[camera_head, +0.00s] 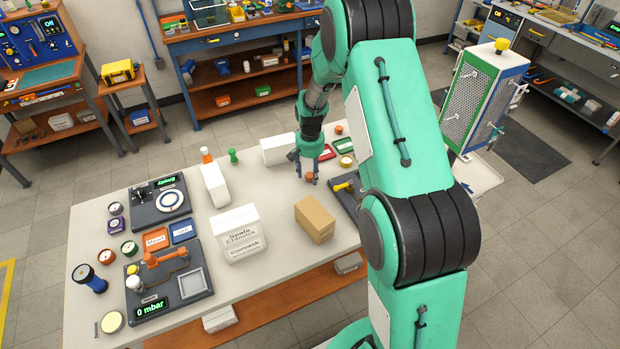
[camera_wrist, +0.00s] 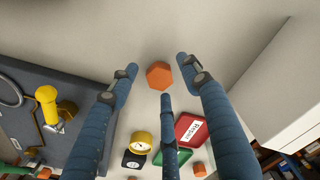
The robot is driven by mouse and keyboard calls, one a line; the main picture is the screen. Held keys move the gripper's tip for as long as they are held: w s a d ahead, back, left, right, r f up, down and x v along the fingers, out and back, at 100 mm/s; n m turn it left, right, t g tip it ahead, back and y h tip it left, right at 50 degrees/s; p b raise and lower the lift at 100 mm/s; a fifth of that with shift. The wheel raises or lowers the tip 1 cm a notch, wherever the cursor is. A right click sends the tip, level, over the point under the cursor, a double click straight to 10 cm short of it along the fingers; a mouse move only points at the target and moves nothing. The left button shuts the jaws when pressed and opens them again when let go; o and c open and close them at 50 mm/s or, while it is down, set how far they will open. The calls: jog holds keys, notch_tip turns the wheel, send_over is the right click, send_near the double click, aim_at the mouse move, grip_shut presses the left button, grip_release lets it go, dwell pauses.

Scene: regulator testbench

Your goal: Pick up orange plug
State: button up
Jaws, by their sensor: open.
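An orange, hexagonal plug (camera_wrist: 159,75) sits on the pale tabletop in the wrist view, and it shows small in the head view (camera_head: 309,177). My gripper (camera_wrist: 160,72) has three blue fingers, which are spread apart around the plug with gaps between them and it. In the head view my gripper (camera_head: 309,172) points down at the table right over the plug. Nothing is held. A second small orange piece (camera_wrist: 199,169) is farther off, beyond the red tray; it also shows in the head view (camera_head: 338,128).
A red tray (camera_wrist: 188,131), a green tray (camera_wrist: 184,156) and a yellow-rimmed gauge (camera_wrist: 140,140) are close by. A grey board with a yellow handle (camera_wrist: 46,96) is at left, a white box (camera_wrist: 285,95) at right. A brown box (camera_head: 314,218) stands in front of the plug.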

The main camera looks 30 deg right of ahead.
aim_at(310, 174)
dwell(0.3)
jog(key=c, duration=1)
jog(key=shift+c, duration=0.2)
jog(key=shift+r, duration=0.15)
notch_tip(310, 174, up, 10)
jog(key=p, duration=0.1)
